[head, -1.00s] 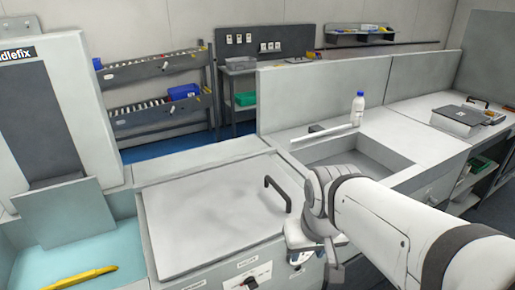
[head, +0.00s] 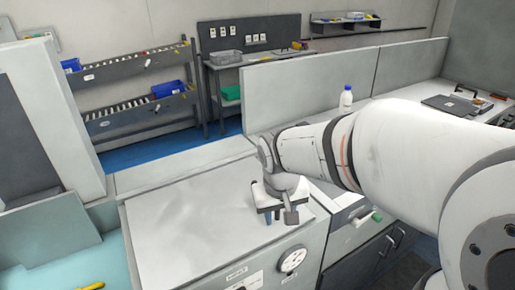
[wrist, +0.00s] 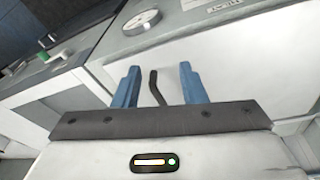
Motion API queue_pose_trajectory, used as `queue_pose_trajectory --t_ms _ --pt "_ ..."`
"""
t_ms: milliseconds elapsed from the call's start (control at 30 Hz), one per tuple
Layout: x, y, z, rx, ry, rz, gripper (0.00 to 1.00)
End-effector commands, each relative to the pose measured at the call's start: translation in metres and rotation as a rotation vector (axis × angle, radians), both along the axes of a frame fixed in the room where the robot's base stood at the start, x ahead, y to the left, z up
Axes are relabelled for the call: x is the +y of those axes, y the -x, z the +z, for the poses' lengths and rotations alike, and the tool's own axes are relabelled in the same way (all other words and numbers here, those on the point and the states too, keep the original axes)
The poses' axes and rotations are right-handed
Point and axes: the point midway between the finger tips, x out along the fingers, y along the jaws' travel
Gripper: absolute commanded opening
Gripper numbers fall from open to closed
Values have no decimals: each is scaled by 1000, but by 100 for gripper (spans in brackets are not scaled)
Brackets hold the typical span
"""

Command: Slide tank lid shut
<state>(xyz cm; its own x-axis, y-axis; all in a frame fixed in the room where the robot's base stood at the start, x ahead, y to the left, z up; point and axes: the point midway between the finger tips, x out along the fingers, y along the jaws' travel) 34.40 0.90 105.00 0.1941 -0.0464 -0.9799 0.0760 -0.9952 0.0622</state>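The tank lid (head: 185,225) is a flat pale grey panel on the counter in front of me. It also shows as a pale surface in the wrist view (wrist: 235,55). My gripper (head: 278,212) hangs over the lid's right part, pointing down, and hides the handle in the head view. In the wrist view the black lid handle (wrist: 157,90) stands between the two blue fingers of my gripper (wrist: 160,85). The fingers are apart, with gaps on both sides of the handle. The handle's lower end is hidden behind the gripper body.
A round dial (head: 292,260) sits on the tank's front panel. A white bottle (head: 346,98) stands behind my arm. A yellow tool (head: 92,286) lies in the teal basin at lower left. Shelves (head: 140,103) with bins stand at the back.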

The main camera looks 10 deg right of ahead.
Motion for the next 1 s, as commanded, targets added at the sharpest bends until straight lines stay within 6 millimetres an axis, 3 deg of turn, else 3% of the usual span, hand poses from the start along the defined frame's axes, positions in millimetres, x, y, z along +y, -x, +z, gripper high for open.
queue_pose_trajectory --t_ms 33,200,400,533,733,1000 --pt "2 -20 10 25 23 32 38" --pt "6 -79 15 83 91 137 38" --pt "9 -126 10 123 146 234 38" --pt "7 -136 8 131 163 268 38" --pt "-3 -127 2 122 163 279 38" --pt "-9 -127 -39 118 161 286 38"
